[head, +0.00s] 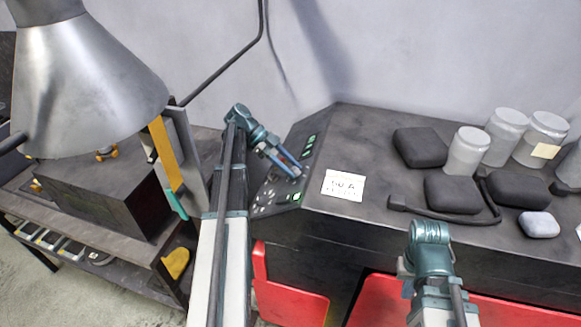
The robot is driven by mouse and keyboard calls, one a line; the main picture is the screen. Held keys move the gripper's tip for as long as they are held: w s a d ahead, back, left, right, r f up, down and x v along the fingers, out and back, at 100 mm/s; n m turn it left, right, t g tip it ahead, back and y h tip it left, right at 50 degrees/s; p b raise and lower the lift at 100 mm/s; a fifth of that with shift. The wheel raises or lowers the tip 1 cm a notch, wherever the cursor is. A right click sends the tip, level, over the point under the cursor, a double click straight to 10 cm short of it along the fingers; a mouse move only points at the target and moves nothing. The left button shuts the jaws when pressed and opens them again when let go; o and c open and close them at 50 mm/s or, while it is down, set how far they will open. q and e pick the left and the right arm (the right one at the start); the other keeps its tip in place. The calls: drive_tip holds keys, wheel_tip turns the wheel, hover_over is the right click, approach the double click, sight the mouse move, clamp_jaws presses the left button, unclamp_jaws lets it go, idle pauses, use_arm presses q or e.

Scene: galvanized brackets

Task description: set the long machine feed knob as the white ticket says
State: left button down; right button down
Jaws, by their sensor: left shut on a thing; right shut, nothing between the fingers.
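The white ticket (343,186) lies on the dark top of the long machine (375,208). Its print is too small to read surely; a letter like an A shows. A sloped control panel (284,194) with green lit spots and pale dial marks is at the machine's left end. My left gripper (294,171) reaches over this panel and is shut on the feed knob, which its fingers mostly hide. The knob's pointer and setting cannot be read. My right gripper (430,232) is shut and empty in front of the machine, away from the panel; its fingertips are hardly visible.
Dark padded cases (420,147), grey jars (467,152) and a black cable (445,217) crowd the machine top at right. A metal lamp shade (85,85) hangs at upper left above a dark box (105,190). Red panels (290,290) stand below the machine's front.

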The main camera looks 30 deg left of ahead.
use_arm(q)
drive_tip(key=c, duration=0.8)
unclamp_jaws()
drive_tip(key=shift+r, duration=0.1)
drive_tip(key=shift+r+p, duration=0.55)
drive_tip(key=shift+p, duration=0.15)
wheel_tip(320, 180, up, 3)
drive_tip(key=p, duration=0.3)
drive_tip(key=shift+s, duration=0.1)
drive_tip(key=s+d, duration=0.2)
drive_tip(key=s, duration=0.2)
drive_tip(key=s+d, duration=0.3)
drive_tip(key=s, duration=0.2)
drive_tip(key=s+d, duration=0.3)
drive_tip(key=s, duration=0.1)
drive_tip(key=shift+s+d+r+p, duration=0.2)
drive_tip(key=shift+s+r+p, duration=0.05)
drive_tip(key=shift+r+p, duration=0.05)
